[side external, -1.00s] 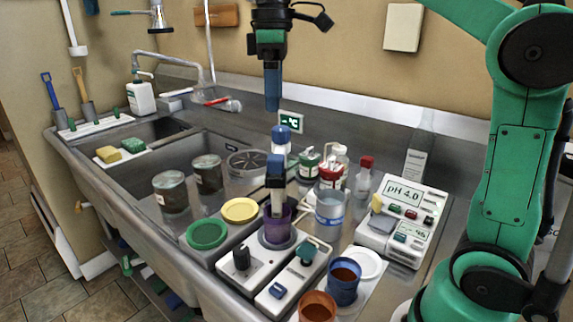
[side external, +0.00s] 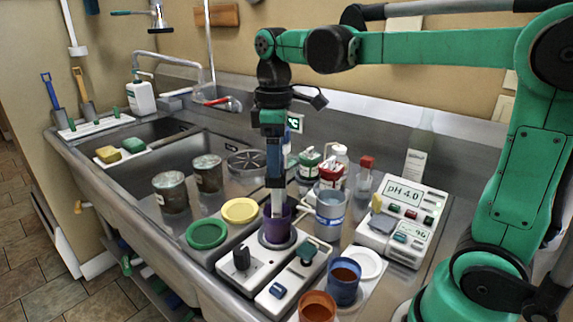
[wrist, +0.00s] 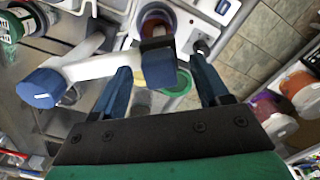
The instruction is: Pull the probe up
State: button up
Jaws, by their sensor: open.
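The probe has a blue head and a pale stem (side external: 278,201) that stands upright in the purple cup (side external: 277,228). In the wrist view its blue head (wrist: 157,70) lies between my fingers, nearer the left one, and a white arm with a blue knob (wrist: 40,88) runs off it to the left. My gripper (side external: 274,178) points straight down over the probe and hides its head in the side view. In the wrist view my gripper (wrist: 160,62) is open, one finger on each side of the head. I cannot tell whether either finger touches it.
A glass beaker (side external: 330,210) and small bottles (side external: 332,170) stand close on the right. The pH meter (side external: 401,220) is farther right. A blue cup (side external: 344,280) and an orange cup (side external: 317,306) are in front. Green (side external: 207,233) and yellow (side external: 240,210) lids lie left.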

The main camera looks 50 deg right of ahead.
jog(key=shift+f, duration=0.1)
grip_shut()
dwell(1.4)
